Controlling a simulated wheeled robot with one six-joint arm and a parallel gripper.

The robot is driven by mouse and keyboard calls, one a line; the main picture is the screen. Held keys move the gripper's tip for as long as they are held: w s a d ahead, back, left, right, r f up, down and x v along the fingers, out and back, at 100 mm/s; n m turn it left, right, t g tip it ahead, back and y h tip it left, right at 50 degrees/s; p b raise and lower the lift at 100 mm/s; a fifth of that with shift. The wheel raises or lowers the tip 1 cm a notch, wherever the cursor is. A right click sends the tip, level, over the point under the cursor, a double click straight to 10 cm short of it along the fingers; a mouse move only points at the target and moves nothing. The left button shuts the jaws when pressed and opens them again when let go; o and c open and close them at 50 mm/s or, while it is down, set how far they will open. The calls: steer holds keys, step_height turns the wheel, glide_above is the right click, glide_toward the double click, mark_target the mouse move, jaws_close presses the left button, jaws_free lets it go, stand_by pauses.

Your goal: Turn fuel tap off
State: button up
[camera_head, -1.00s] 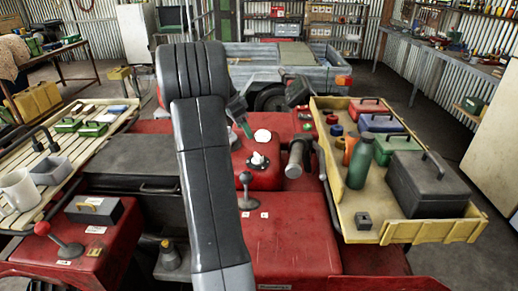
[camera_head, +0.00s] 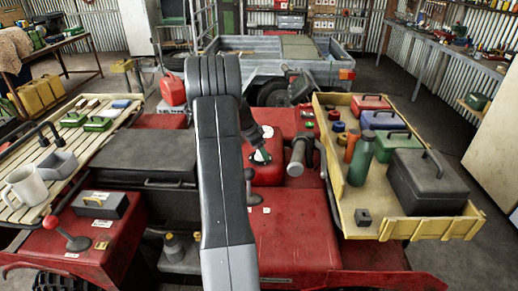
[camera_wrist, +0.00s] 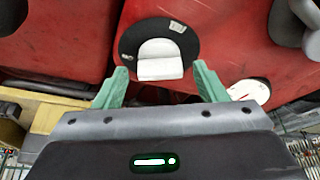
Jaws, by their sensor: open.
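The fuel tap, a white knob on a round black plate (camera_wrist: 160,48), sits on red bodywork in the wrist view. My gripper (camera_wrist: 160,70) is open, with one green finger on each side of the tap's lower part. No contact between fingers and knob is clear. In the head view my gripper (camera_head: 262,151) is low over the red tank (camera_head: 267,176), and its fingers hide most of the tap.
A white round disc (camera_wrist: 250,92) lies just right of the right finger. A grey cylinder (camera_head: 298,156) stands right of my gripper. A yellow tray (camera_head: 345,222) with boxes and a green bottle (camera_head: 360,160) is further right. A red can (camera_head: 173,90) is left behind my arm.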

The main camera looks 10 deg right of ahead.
steer(key=c, duration=1)
